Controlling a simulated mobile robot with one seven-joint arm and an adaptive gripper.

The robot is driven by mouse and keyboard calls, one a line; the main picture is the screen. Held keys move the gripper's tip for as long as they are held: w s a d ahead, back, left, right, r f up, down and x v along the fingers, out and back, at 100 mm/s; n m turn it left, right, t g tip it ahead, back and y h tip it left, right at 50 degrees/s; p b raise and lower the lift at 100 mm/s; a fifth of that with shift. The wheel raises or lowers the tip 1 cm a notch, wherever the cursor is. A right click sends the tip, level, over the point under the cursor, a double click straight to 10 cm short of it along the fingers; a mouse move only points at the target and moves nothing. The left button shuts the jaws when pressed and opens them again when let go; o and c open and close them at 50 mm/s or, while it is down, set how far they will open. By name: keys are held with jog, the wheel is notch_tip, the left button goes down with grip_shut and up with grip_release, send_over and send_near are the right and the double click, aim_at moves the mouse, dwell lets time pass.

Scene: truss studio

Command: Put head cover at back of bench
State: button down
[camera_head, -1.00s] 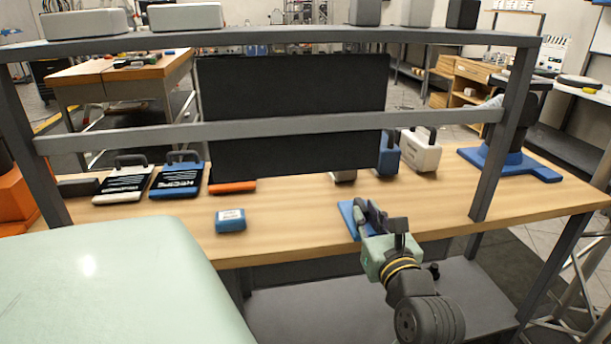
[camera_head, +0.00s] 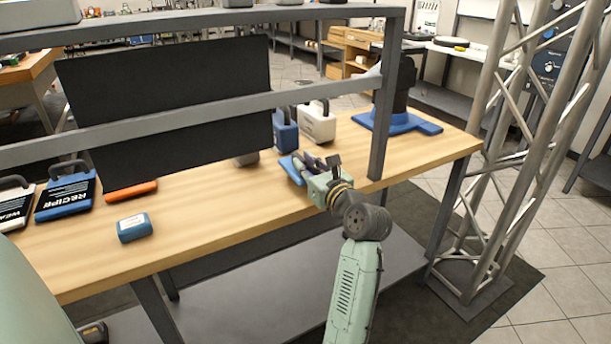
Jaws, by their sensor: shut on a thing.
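My gripper (camera_head: 302,168) is over the right part of the wooden bench (camera_head: 222,195), shut on a flat blue piece (camera_head: 287,165), which I take to be the head cover. Its fingers hide part of the blue piece. I cannot tell whether the piece touches the bench top. The gripper is in front of a blue case (camera_head: 285,132) and a white case (camera_head: 317,124) at the back of the bench.
A dark panel (camera_head: 165,110) and a grey rail (camera_head: 330,88) stand across the bench. A post (camera_head: 384,110) rises just right of my gripper. A small blue box (camera_head: 134,227) lies front left. A blue-based device (camera_head: 405,122) stands at the right end.

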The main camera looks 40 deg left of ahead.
jog(key=shift+f, duration=1.7)
jog(key=shift+f, duration=0.1)
jog(key=c, duration=1.6)
grip_release()
jog(key=b+v, duration=0.1)
jog(key=v, duration=1.1)
